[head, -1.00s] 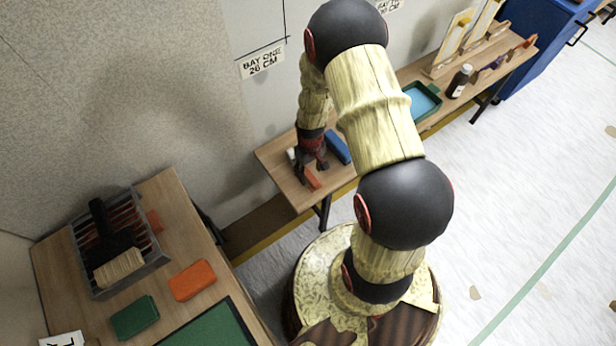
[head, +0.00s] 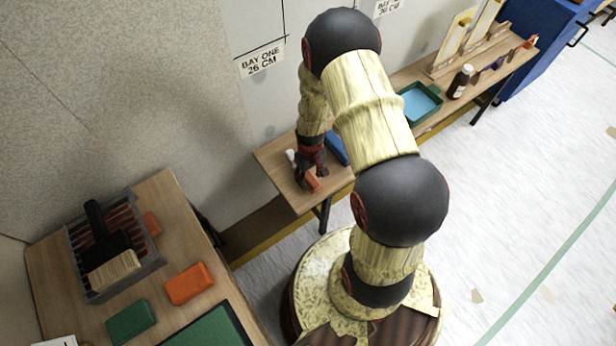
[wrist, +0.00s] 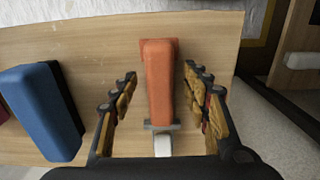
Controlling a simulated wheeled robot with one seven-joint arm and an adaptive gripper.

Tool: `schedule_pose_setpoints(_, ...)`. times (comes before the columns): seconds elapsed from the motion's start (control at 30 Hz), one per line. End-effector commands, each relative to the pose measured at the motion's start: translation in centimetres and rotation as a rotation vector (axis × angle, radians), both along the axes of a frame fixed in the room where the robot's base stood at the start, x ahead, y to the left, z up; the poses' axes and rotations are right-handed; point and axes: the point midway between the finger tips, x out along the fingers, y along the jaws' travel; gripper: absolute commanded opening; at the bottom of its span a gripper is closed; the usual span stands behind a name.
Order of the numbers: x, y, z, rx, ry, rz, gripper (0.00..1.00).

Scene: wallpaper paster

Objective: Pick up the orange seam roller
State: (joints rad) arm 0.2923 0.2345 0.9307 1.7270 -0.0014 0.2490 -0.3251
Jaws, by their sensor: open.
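The orange seam roller (wrist: 158,75) lies on the wooden bench in the wrist view, its orange handle pointing away and its grey bracket and white roller end toward the palm. My gripper (wrist: 160,84) is open, with one finger on each side of the handle. Small gaps show between the fingers and the handle, and nothing is clasped. In the head view the roller's orange handle (head: 312,181) shows at my gripper (head: 309,172), low over the bench, with the fingers partly covering it.
A blue block (wrist: 42,110) lies left of the gripper in the wrist view. The bench (head: 275,160) has its front edge close by. Farther right on it are a green tray (head: 436,98) and a dark bottle (head: 461,80). An orange block (head: 190,284) lies on the near-left table.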

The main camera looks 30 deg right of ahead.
Motion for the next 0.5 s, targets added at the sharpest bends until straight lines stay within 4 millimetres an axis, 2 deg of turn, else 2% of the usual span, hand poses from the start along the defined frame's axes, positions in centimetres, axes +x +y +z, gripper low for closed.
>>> schedule_pose_setpoints(0.27,0.00,0.00,-0.04,0.000,0.000,0.000,0.47)
schedule_pose_setpoints(0.5,0.00,0.00,-0.04,0.000,0.000,0.000,0.33)
